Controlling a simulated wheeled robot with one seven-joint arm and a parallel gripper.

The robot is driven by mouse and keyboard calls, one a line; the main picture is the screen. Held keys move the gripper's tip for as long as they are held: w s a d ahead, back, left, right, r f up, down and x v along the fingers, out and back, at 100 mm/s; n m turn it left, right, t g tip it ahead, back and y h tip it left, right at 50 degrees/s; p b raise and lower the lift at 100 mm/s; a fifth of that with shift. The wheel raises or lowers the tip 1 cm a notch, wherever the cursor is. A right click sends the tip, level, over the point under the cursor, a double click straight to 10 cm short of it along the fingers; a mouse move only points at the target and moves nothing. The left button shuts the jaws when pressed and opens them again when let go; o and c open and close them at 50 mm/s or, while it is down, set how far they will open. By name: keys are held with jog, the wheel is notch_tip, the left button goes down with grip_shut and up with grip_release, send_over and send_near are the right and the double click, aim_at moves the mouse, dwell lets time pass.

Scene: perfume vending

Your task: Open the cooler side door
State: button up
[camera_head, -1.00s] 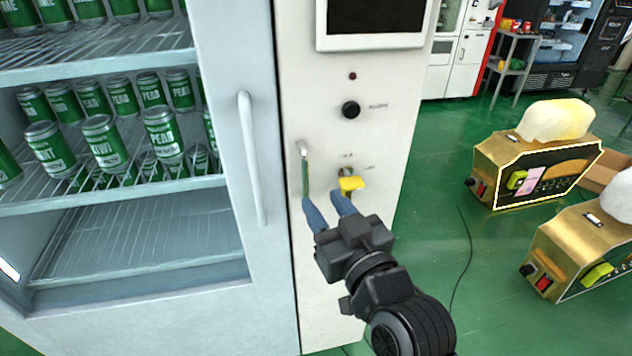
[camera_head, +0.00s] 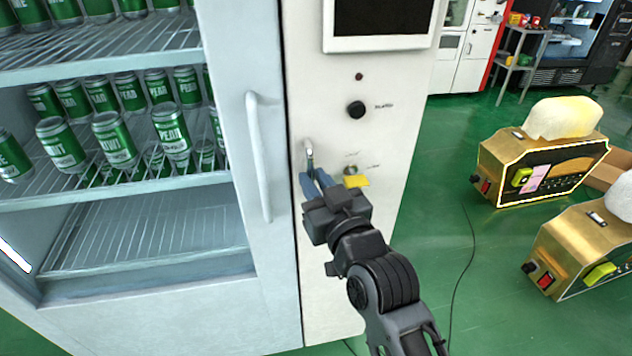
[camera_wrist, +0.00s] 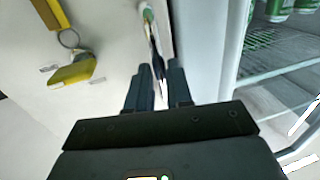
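The cooler (camera_head: 150,320) has a glass front door with a long pale vertical handle (camera_head: 258,155). To its right is a white side panel (camera_head: 340,210) with a small thin metal handle (camera_head: 309,150), a lock and a yellow tag (camera_head: 356,181). My gripper (camera_head: 314,178) is at the lower end of the small handle. In the wrist view the handle (camera_wrist: 147,15) runs down toward the gap between my two blue fingers (camera_wrist: 158,78), which are apart. The yellow tag on its ring also shows there (camera_wrist: 72,70). I see no opening at the panel.
A black knob (camera_head: 356,110) and a screen (camera_head: 382,18) are above the small handle. Green cans stand on the cooler shelves. Gold toaster-like machines (camera_head: 540,170) stand at the right on the green floor (camera_head: 440,190).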

grip_shut()
jog(key=shift+d+f, duration=0.1)
dwell(0.3)
